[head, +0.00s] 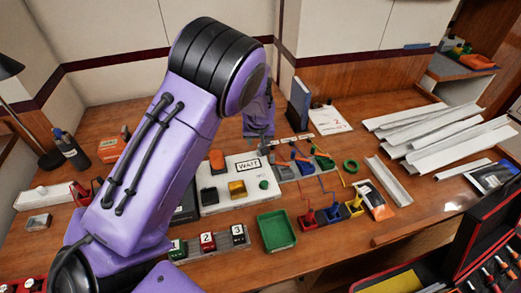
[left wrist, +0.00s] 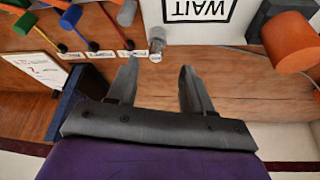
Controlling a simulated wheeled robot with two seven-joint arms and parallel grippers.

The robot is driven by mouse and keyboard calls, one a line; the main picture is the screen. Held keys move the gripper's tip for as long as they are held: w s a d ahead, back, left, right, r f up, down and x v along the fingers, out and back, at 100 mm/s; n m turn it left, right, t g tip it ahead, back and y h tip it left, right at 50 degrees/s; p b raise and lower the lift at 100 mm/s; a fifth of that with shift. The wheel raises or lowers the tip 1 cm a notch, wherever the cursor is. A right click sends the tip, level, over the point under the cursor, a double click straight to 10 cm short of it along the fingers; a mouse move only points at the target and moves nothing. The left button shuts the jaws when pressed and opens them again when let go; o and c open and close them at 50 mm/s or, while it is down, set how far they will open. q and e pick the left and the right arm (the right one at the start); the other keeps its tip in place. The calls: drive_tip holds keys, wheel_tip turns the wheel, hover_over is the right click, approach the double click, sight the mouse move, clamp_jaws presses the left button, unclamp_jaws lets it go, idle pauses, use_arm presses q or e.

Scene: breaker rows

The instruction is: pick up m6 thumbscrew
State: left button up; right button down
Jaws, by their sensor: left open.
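A small silvery cylinder (left wrist: 156,50), which looks like the m6 thumbscrew, shows in the left wrist view beside a row of small white labels. I cannot make it out clearly in the head view. My left gripper (left wrist: 157,75) is open and empty. The cylinder lies just beyond its fingertips, roughly centred between them and apart from both. In the head view my left gripper (head: 262,136) is at the back of the table, behind the white WAIT panel (head: 215,206), partly hidden by my arm. My right gripper is not in view.
Coloured levers and wires (head: 305,165) stand beside the WAIT panel. A green tray (head: 277,231) is in front. A dark blue upright binder (left wrist: 73,103) stands near the gripper. White channels (head: 440,130) lie at right, and an open toolbox (head: 470,245) is at front right.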

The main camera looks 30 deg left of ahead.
sight(260, 145)
use_arm(q)
drive_tip(key=x, duration=0.2)
drive_tip(key=p+x, duration=0.1)
drive_tip(key=x, duration=0.1)
drive_tip(key=shift+w+d+f, duration=0.1)
drive_tip(key=shift+w+f, duration=0.2)
drive_tip(key=shift+w, duration=0.05)
drive_tip(key=shift+s, duration=0.1)
clamp_jaws()
drive_tip(key=shift+r, duration=0.1)
